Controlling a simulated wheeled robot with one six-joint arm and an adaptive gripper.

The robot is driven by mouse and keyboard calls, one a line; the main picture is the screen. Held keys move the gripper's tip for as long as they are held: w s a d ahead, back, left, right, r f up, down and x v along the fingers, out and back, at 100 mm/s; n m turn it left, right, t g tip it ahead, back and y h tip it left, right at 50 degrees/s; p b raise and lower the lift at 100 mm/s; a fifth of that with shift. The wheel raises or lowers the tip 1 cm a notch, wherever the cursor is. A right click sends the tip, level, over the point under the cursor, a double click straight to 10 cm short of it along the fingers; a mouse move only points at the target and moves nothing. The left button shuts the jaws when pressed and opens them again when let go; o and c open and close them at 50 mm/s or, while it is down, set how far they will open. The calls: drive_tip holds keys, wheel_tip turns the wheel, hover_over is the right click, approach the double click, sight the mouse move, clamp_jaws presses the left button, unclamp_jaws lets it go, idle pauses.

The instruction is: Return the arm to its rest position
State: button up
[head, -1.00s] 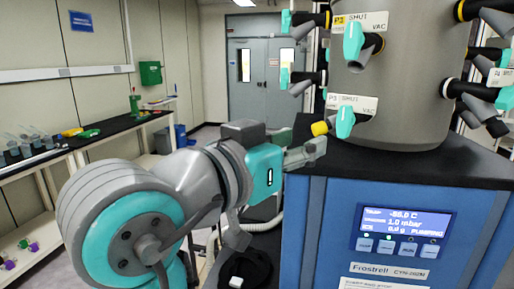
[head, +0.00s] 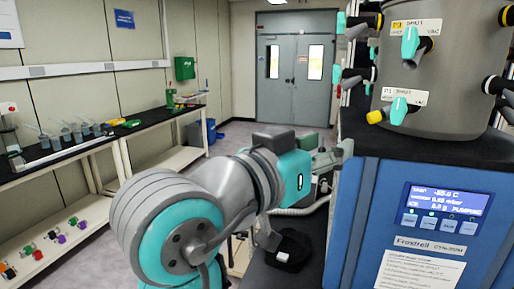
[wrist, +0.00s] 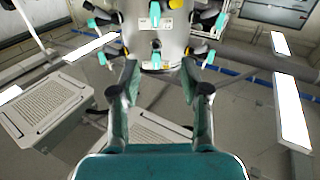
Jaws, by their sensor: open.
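My arm is bent in front of me in the head view, its large grey and teal joint nearest. My gripper (head: 335,154) points right toward the freeze dryer and is level with the top of its blue cabinet (head: 345,225). In the wrist view, my gripper (wrist: 160,70) has its two fingers spread with nothing between them. Beyond the fingers is the grey drum (wrist: 155,35) with teal valve handles and ports. In the head view the drum (head: 440,70) stands on the cabinet's black top.
The freeze dryer's lit panel (head: 447,200) faces me at right. A black bench (head: 90,145) with beakers runs along the left wall. A black round object (head: 288,250) lies below my arm. Grey double doors (head: 294,85) stand at the back, with open floor before them.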

drive_tip(key=w+f+n+t+y, duration=0.25)
drive_tip(key=f+n, duration=0.25)
drive_tip(key=f, duration=0.5)
drive_tip(key=w+f+n+t+y, duration=0.2)
drive_tip(key=w+f+n+t, duration=0.15)
drive_tip(key=f, duration=0.65)
drive_tip(key=s+d+f+n+y, duration=0.2)
drive_tip(key=s+f+n+y, duration=0.1)
drive_tip(key=f, duration=0.7)
drive_tip(key=s+d+f+n+y, duration=0.1)
drive_tip(key=s+f+n+y, duration=0.25)
drive_tip(key=f, duration=0.65)
drive_tip(key=s+d+f+g+y, duration=0.35)
drive_tip(key=s+f, duration=0.75)
drive_tip(key=s, duration=0.5)
drive_tip(key=s+d+m, duration=0.1)
drive_tip(key=s+m, duration=0.2)
drive_tip(key=s, duration=0.6)
drive_tip(key=s+d+m+h, duration=0.1)
drive_tip(key=s+d+m, duration=0.1)
drive_tip(key=s, duration=0.8)
drive_tip(key=shift+s+r+m, duration=0.25)
drive_tip(key=shift+r+m, duration=0.15)
drive_tip(key=shift+m, duration=0.1)
